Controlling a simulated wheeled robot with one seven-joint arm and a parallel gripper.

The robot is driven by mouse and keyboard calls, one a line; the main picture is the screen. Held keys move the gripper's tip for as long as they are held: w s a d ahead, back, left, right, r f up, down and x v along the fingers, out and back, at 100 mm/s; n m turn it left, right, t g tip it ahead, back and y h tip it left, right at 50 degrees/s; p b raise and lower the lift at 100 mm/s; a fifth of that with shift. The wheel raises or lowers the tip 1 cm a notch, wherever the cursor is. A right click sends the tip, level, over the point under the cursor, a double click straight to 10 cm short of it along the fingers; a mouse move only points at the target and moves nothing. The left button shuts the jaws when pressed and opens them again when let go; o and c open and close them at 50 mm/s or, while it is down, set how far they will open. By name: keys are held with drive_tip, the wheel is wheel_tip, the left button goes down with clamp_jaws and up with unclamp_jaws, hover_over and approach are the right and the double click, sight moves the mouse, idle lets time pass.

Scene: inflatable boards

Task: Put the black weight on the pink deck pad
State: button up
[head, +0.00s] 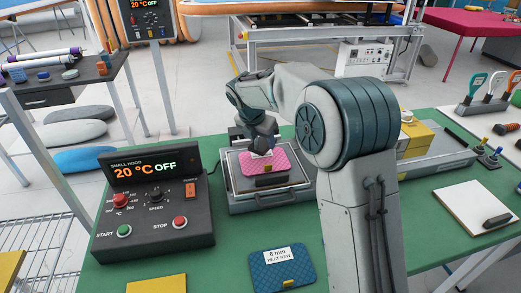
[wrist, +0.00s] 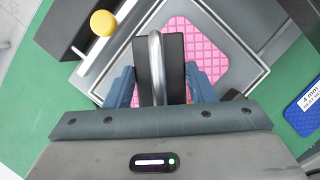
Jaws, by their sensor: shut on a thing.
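The black weight (wrist: 173,55) has a curved metal handle and shows between my gripper's blue fingers in the wrist view. My gripper (wrist: 160,88) is shut on it. The pink deck pad (wrist: 208,55) lies below, with the weight overlapping its left part in that view. In the head view the pink pad (head: 262,166) lies on the metal plate, and my gripper (head: 260,140) is just behind and above it. The weight is mostly hidden there by my gripper. I cannot tell whether the weight touches the pad.
The pad lies within a square metal plate (head: 235,192). A control box (head: 155,210) stands to its left. A blue pad (head: 281,268) lies in front. A black box with a yellow knob (wrist: 103,22) is close to my gripper. A clipboard (head: 478,212) lies at the right.

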sight(260, 145)
drive_tip(key=shift+f, duration=1.85)
drive_tip(key=shift+f, duration=0.1)
drive_tip(key=o, duration=1.3)
drive_tip(key=shift+o, duration=0.2)
drive_tip(key=v, duration=1.2)
